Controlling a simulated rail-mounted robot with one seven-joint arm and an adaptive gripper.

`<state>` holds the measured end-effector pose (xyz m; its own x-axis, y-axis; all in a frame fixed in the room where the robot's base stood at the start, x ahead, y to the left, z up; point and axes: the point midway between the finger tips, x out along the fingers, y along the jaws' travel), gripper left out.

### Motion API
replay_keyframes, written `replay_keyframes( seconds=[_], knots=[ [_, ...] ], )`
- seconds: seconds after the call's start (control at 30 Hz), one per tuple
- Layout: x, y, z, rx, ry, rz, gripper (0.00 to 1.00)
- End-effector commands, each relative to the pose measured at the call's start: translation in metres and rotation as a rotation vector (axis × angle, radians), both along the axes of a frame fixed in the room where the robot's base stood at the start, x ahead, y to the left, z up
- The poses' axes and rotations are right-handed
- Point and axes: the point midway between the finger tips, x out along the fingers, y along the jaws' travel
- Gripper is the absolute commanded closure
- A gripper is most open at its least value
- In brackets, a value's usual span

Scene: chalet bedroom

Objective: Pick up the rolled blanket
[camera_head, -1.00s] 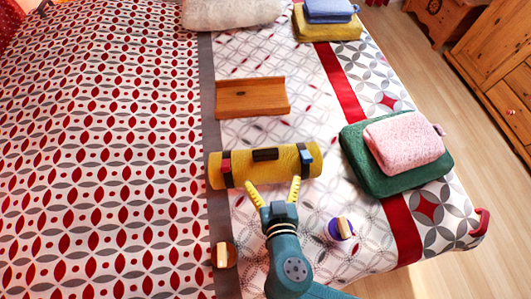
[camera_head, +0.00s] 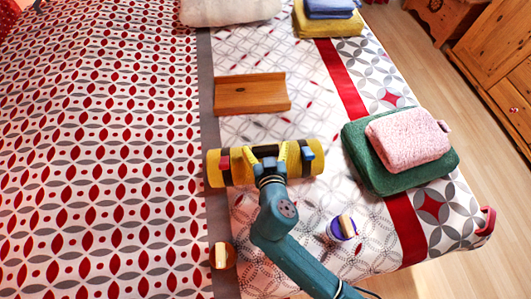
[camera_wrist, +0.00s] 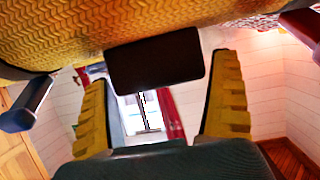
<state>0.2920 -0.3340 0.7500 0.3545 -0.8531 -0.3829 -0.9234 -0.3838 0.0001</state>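The rolled blanket (camera_head: 216,169) is a yellow textured roll lying crosswise on the bed, with dark straps near its ends and a dark handle on its near side. It fills the top of the wrist view (camera_wrist: 60,30), where the dark handle (camera_wrist: 155,62) sits between my fingers. My gripper (camera_head: 267,153) has yellow ridged fingers and is at the roll's middle. Its fingers are apart, one on each side of the handle, with gaps showing in the wrist view (camera_wrist: 157,85). My gripper and arm hide part of the roll in the head view.
A wooden tray (camera_head: 250,96) lies beyond the roll. A green cushion (camera_head: 437,166) with a pink folded towel (camera_head: 408,138) on it is to the right. A purple round item (camera_head: 342,229) and a brown one (camera_head: 222,256) lie nearer. The patterned bed at left is clear.

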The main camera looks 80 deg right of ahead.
Motion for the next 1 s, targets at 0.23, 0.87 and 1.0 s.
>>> replay_keyframes(
  seconds=[0.23,0.87,1.0],
  knots=[
    [0.0,0.0,0.0,0.0,0.0,0.0,0.57],
    [0.001,0.0,0.064,-0.009,-0.012,0.001,0.58],
    [0.001,0.0,0.089,-0.007,-0.011,0.001,0.58]
  ],
)
